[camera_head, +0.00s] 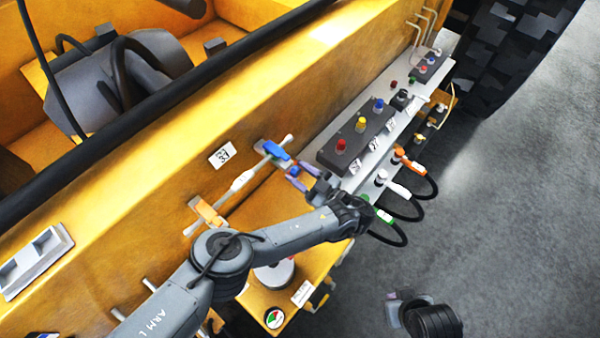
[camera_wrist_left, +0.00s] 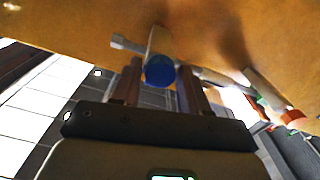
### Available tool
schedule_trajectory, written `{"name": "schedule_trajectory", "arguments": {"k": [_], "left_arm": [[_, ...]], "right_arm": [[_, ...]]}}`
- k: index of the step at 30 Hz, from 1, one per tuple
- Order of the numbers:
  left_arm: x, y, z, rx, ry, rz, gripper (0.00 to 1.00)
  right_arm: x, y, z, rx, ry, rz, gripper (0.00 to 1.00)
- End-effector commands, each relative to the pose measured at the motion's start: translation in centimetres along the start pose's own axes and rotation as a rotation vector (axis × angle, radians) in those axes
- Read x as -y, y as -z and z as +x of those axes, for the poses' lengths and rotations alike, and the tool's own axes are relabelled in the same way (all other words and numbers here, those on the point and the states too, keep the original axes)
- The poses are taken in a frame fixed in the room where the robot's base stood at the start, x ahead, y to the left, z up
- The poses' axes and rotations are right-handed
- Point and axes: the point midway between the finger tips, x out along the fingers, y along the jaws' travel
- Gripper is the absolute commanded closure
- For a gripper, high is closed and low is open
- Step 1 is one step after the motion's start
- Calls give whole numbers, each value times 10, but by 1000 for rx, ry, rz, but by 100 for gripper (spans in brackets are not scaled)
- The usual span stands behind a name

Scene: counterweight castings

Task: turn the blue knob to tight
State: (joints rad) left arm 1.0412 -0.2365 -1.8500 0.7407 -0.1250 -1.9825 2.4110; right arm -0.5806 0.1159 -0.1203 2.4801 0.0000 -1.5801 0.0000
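The blue knob (camera_head: 273,150) is a blue handle on a pale rod along the yellow side wall. In the left wrist view its round blue end (camera_wrist_left: 160,72) shows between my finger tips. My left gripper (camera_head: 297,175) is just to the lower right of the knob in the head view. In the left wrist view the left gripper (camera_wrist_left: 160,88) is open, with a gap on both sides of the blue end. I cannot tell whether a finger touches it. A dark part at the lower right, probably my right gripper (camera_head: 401,302), shows too little to tell its state.
To the right, a grey panel (camera_head: 336,157) carries red, yellow and blue buttons. Cables with green, white and orange plugs (camera_head: 400,154) hang beside it. The grey floor at right is clear.

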Motion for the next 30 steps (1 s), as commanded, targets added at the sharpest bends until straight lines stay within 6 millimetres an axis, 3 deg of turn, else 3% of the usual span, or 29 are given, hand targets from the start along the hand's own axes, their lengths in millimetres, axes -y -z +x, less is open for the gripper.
{"name": "schedule_trajectory", "arguments": {"k": [1,8,20,30], "left_arm": [[0,0,0,0,0,0,64],[0,0,0,0,0,0,97],[0,-1,0,1,0,81,97],[0,-2,0,2,0,347,97]], "right_arm": [[0,0,0,0,-2,-2,100],[-2,0,0,1,-7,-9,100],[-2,-1,3,0,-5,-6,100],[0,-3,11,-1,0,1,100]]}}
